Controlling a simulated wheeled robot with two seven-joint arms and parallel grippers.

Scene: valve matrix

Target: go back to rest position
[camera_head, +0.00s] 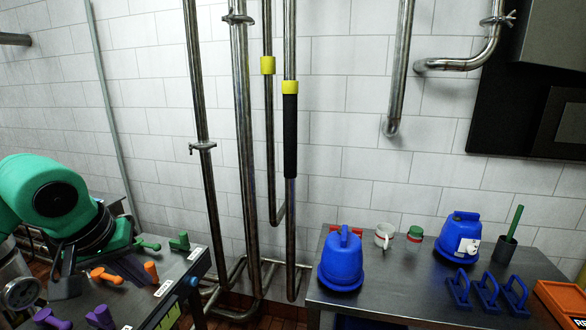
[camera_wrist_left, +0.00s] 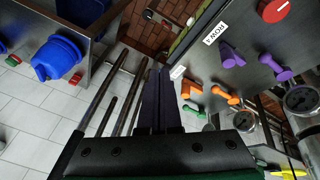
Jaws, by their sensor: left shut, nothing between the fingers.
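My left gripper (camera_head: 128,270) is at the left of the head view, on the end of my green arm. It is low over the panel with coloured valve handles. In the left wrist view its dark fingers (camera_wrist_left: 160,92) are together, with nothing held between them. Orange handles (camera_head: 106,275), purple handles (camera_head: 52,318) and a green handle (camera_head: 180,241) show around it in the head view. I cannot tell how far the fingers are from the handles. My right gripper is not in view.
A metal table (camera_head: 388,300) at the right carries two blue jugs (camera_head: 341,262) (camera_head: 459,238), a white mug (camera_head: 384,235), a dark cup (camera_head: 506,249), blue handles (camera_head: 487,290) and an orange box (camera_head: 562,303). Vertical pipes (camera_head: 245,130) stand between the panel and this table.

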